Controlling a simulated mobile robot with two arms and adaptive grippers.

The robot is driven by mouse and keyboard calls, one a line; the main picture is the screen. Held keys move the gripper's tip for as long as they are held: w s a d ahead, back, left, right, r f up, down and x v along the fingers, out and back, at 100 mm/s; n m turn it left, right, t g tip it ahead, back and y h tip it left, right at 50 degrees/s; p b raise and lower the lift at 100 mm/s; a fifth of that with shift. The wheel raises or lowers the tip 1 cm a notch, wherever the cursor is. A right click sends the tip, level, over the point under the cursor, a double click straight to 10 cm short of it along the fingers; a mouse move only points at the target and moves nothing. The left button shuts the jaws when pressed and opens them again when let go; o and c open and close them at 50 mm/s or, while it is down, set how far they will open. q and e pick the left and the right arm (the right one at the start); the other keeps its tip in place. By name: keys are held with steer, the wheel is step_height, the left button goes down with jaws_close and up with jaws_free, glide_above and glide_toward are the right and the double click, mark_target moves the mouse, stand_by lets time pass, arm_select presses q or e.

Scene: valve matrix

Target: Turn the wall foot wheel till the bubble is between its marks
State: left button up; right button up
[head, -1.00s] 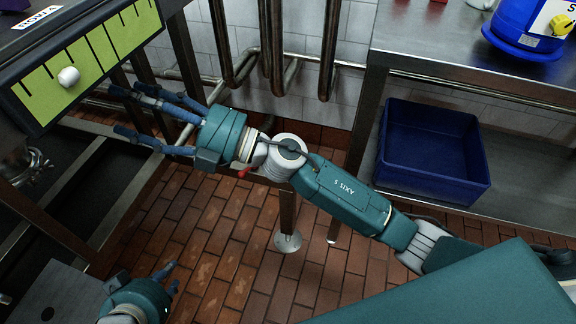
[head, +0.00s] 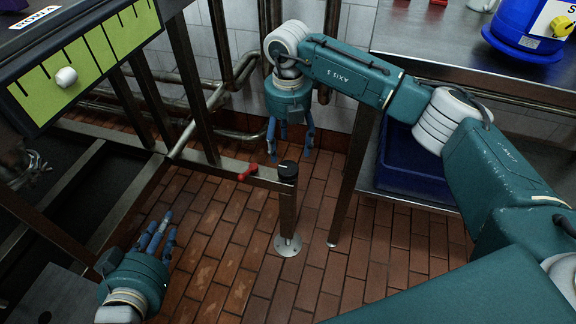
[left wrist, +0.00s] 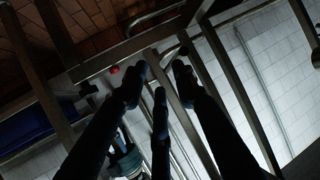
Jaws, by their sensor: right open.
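The foot wheel is a black knob (head: 288,171) with a white mark, on top of a steel leg with a round foot plate. A green level gauge (head: 110,40) at upper left has black marks, and its white bubble (head: 66,77) sits toward its lower left end. My right gripper (head: 290,153) is open and empty, fingers pointing down, just above the knob in the picture; I see no contact. My left gripper (head: 155,232) is low at left, empty, fingers spread a little, clear of the wheel. Its fingers also show in the left wrist view (left wrist: 158,80).
Steel frame bars (head: 190,85) and wall pipes stand behind. A dark blue bin (head: 408,180) is under the steel table (head: 400,40) at right, partly hidden by my right arm. Tiled floor is open in front.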

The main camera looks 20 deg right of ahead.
mark_target(288, 168)
step_height(288, 168, down, 8)
steer(key=shift+a+r+b, duration=0.1)
steer(key=shift+b, duration=0.8)
arm_select(q)
steer(key=w+d+r+t+h, duration=0.1)
steer(key=r+t, duration=0.1)
steer(key=r, duration=0.3)
steer(key=w+d+r+t, duration=0.1)
steer(key=w+r+t, duration=0.1)
steer(key=r, duration=0.4)
steer(key=shift+w+d+r+t+h, duration=0.15)
steer(key=shift+w+t+h, duration=0.2)
steer(key=shift+t, duration=0.45)
arm_select(e)
steer(key=shift+f, duration=0.3)
arm_select(q)
steer(key=shift+s, duration=0.15)
arm_select(e)
steer(key=c, duration=1.2)
